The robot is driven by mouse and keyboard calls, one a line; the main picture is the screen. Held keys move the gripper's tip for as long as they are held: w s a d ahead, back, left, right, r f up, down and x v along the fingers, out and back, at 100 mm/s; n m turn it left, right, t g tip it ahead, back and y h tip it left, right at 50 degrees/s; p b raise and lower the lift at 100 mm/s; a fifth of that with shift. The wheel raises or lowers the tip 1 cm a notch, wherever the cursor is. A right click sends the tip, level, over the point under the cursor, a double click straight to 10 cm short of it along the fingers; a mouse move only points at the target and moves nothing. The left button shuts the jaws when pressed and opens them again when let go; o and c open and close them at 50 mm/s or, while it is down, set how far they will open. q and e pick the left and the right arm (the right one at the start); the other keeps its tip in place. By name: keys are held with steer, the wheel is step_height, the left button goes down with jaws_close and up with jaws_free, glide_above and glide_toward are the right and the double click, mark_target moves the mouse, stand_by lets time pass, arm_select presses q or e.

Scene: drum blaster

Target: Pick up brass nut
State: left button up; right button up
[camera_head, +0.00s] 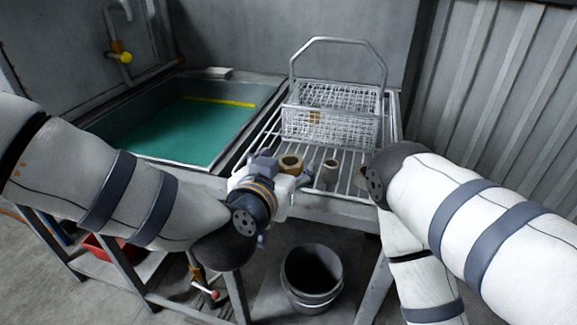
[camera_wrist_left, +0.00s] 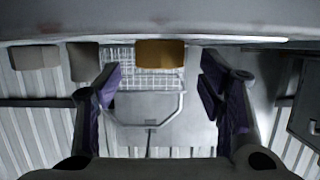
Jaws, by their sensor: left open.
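The brass nut (camera_head: 290,163) is a short brass-coloured ring with a dark hole, on the rack's near side in the head view. In the left wrist view the brass nut (camera_wrist_left: 160,54) is a brown-gold block between the two finger lines, with a gap on each side. My left gripper (camera_head: 284,170) is open right at the nut in the head view. In the left wrist view its purple-padded fingers (camera_wrist_left: 160,80) stand apart with nothing gripped. The gripper hides the nut's lower part in the head view. My right gripper is out of view; only its arm shows.
Grey cylindrical parts (camera_head: 330,171) stand right of the nut on the wire rack (camera_head: 350,188). A wire basket (camera_head: 330,127) with a tall handle stands behind. A sink of green liquid (camera_head: 185,130) lies left. A bucket (camera_head: 312,277) stands on the floor below.

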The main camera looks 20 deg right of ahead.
arm_select(q)
steer(key=shift+w+d+f, duration=0.2)
steer(key=shift+w+d, duration=0.2)
steer(key=shift+w, duration=0.2)
steer(key=shift+r, duration=0.1)
steer(key=c, duration=1.5)
